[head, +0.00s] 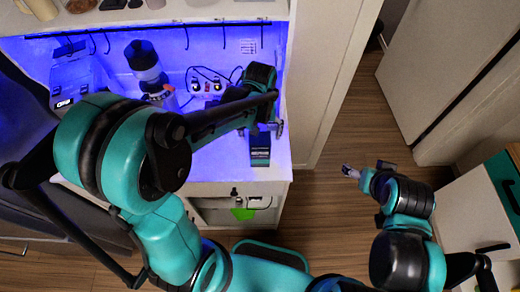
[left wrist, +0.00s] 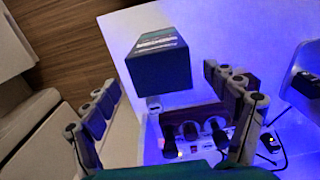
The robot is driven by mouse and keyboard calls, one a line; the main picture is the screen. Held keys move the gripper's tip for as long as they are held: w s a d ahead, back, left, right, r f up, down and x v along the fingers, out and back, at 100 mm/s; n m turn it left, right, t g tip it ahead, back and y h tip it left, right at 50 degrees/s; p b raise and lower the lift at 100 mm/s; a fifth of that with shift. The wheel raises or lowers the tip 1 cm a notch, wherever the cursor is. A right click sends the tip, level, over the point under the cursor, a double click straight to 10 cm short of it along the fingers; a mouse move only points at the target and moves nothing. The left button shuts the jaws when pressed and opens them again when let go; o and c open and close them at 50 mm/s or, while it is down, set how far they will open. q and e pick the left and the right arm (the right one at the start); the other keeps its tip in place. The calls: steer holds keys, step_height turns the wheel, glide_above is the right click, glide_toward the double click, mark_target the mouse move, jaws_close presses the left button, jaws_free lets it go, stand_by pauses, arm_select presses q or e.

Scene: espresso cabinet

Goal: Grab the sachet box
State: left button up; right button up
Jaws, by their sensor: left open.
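The sachet box (head: 260,150) is a small dark box with pale print, upright near the front right edge of the blue-lit cabinet counter. It also shows in the left wrist view (left wrist: 158,65), ahead of the fingers and roughly centred between them. My left gripper (head: 273,127) is just behind the box in the head view, partly hidden by its own arm. In the left wrist view the left gripper (left wrist: 160,88) has its fingers spread wide, with nothing held. My right gripper (head: 350,172) is over the wooden floor, away from the cabinet, too small to read its jaws.
A power strip with plugs (head: 207,87) and cables lies on the counter behind the box. A grinder-like machine (head: 146,65) stands further left. Hooks hang from a rail (head: 190,25) under the upper shelf. The counter's front edge is close to the box.

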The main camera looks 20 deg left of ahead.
mark_target(260, 151)
arm_select(q)
step_height(260, 151, down, 8)
steer(key=shift+r+b, duration=0.1)
steer(key=shift+b, duration=0.55)
steer(key=shift+s, duration=0.1)
steer(key=c, duration=1.3)
